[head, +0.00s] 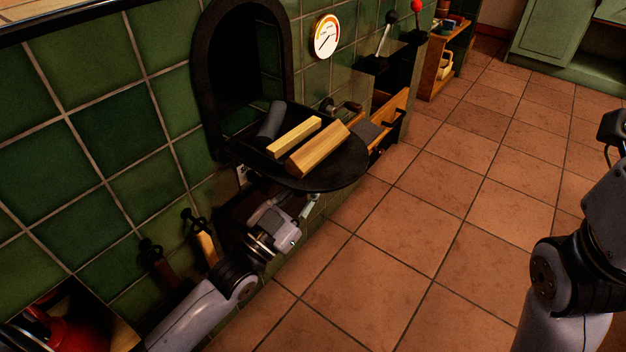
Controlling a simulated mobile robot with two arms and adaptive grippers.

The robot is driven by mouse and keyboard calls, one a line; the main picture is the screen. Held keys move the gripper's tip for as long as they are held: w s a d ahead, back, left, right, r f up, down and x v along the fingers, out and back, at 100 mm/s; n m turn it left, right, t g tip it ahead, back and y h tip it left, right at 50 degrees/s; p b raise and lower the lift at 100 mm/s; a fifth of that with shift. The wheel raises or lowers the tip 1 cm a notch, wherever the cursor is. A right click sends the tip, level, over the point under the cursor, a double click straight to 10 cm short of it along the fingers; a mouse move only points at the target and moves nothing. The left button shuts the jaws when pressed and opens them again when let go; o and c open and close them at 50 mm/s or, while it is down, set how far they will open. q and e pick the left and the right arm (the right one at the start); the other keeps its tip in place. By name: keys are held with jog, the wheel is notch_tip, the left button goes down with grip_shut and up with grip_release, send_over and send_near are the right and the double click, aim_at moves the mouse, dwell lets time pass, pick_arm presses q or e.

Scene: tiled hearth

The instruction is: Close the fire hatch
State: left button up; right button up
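The fire hatch is a black arched opening in the green tiled wall, with a dark frame (204,85). Its door (335,178) is folded down and lies roughly level, like a shelf. On it lie a pale wooden block (293,137), a thicker wooden log (317,150) and a dark grey cylinder (270,121). My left arm reaches from the lower left, and its wrist is below the door. My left gripper (308,205) is partly hidden near the door's underside, so its fingers are unclear. My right arm is at the right edge; its fingers are not visible.
A round gauge (326,37) is on the wall, with black-knobbed and red-knobbed levers (417,8) to its right. An open wooden drawer (391,115) juts out beyond the door. Tools hang low on the wall near my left arm. The terracotta floor (440,220) is clear.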

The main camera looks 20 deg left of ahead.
pick_arm(q)
grip_shut()
dwell(0.3)
